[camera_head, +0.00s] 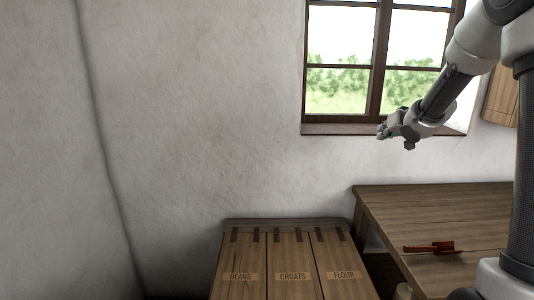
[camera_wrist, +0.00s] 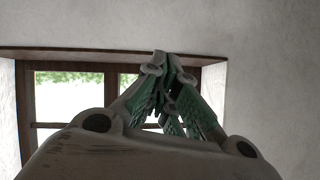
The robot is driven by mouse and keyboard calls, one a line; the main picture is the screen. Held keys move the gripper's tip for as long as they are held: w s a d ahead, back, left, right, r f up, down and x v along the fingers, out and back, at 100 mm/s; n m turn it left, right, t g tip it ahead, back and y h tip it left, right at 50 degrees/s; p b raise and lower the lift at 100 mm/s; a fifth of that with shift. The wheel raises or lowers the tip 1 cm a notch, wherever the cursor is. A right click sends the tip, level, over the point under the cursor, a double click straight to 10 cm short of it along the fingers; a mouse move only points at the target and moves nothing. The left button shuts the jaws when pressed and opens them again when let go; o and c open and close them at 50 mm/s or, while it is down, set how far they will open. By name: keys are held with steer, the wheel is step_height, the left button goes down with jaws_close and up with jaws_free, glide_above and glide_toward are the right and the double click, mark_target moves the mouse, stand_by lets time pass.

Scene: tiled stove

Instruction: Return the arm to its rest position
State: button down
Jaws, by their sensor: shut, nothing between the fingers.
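My arm (camera_head: 462,65) reaches in from the right edge of the head view, bent, with its end pointing down and left. My gripper (camera_head: 382,134) hangs in the air in front of the window, near the level of the sill, and touches nothing that I can see. In the wrist view my gripper (camera_wrist: 165,62) shows its green-padded fingers drawn together at the tips, with nothing between them.
A window (camera_head: 380,60) with a dark frame is behind my gripper. A wooden bin (camera_head: 290,265) with lids marked BEANS, GROATS and FLOUR stands below. A wooden table (camera_head: 440,205) at the right holds a reddish-brown tool (camera_head: 430,248). The wall area at left is clear.

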steer(key=s+d+r+g+h, duration=0.1)
steer(key=s+r+g+h, duration=0.1)
steer(key=s, duration=1)
steer(key=s+d+r+g+h, duration=0.1)
steer(key=s+r+g+h, duration=0.15)
steer(key=s, duration=0.85)
steer(key=s+a+f+g+y, duration=0.1)
steer(key=s+a+f, duration=0.1)
steer(key=s, duration=0.8)
steer(key=s+a+f+n+g+y, duration=0.1)
steer(key=s+a+f+g+y, duration=0.1)
steer(key=s, duration=0.9)
steer(key=shift+s+a+f+n, duration=0.25)
steer(key=shift+a+f, duration=0.45)
steer(key=shift+a, duration=0.35)
steer(key=shift+d, duration=0.1)
